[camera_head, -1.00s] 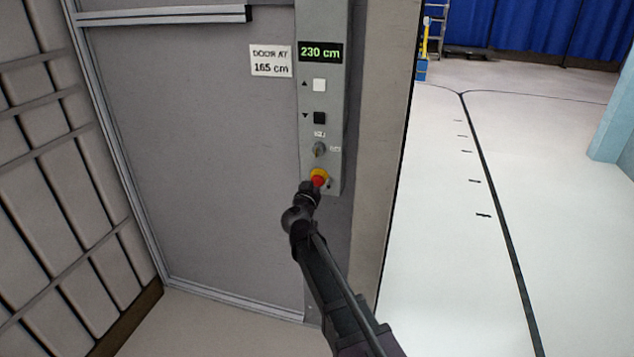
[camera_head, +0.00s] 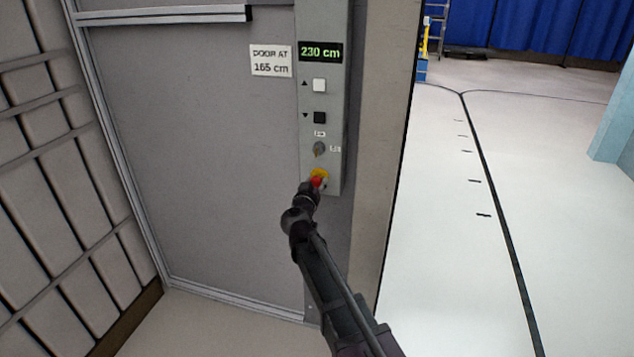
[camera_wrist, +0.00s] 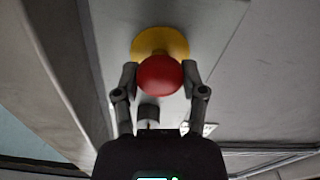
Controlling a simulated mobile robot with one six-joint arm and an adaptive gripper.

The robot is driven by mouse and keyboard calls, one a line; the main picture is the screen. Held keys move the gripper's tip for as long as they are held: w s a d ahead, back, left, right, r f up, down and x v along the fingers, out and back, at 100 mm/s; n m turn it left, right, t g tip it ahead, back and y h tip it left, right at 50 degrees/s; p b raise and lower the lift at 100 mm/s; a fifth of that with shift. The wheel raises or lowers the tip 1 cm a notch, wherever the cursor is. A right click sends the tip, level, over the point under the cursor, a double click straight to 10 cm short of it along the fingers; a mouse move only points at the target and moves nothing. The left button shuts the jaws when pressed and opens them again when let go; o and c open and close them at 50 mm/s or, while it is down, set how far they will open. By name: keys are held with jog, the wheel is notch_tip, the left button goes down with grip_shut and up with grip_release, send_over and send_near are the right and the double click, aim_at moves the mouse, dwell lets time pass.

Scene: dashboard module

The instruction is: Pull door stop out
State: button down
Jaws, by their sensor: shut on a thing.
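The door stop is a red mushroom button (camera_head: 316,181) on a yellow base (camera_head: 321,173), low on the grey control panel (camera_head: 322,95). In the wrist view the red button (camera_wrist: 159,76) sits between my fingertips, with the yellow base (camera_wrist: 160,42) behind it. My gripper (camera_wrist: 159,80) is shut on the red button, one finger on each side. In the head view my gripper (camera_head: 312,187) reaches the panel from below and hides part of the button.
Above the button are a key switch (camera_head: 319,149), a black down button (camera_head: 319,118), a white up button (camera_head: 320,85) and a display (camera_head: 320,52) reading 230 cm. Open floor (camera_head: 440,230) lies right of the wall.

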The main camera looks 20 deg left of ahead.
jog(key=shift+s, duration=0.15)
jog(key=shift+c, duration=0.7)
grip_release()
jog(key=shift+s, duration=0.15)
jog(key=s, duration=1.1)
jog(key=shift+s, duration=0.4)
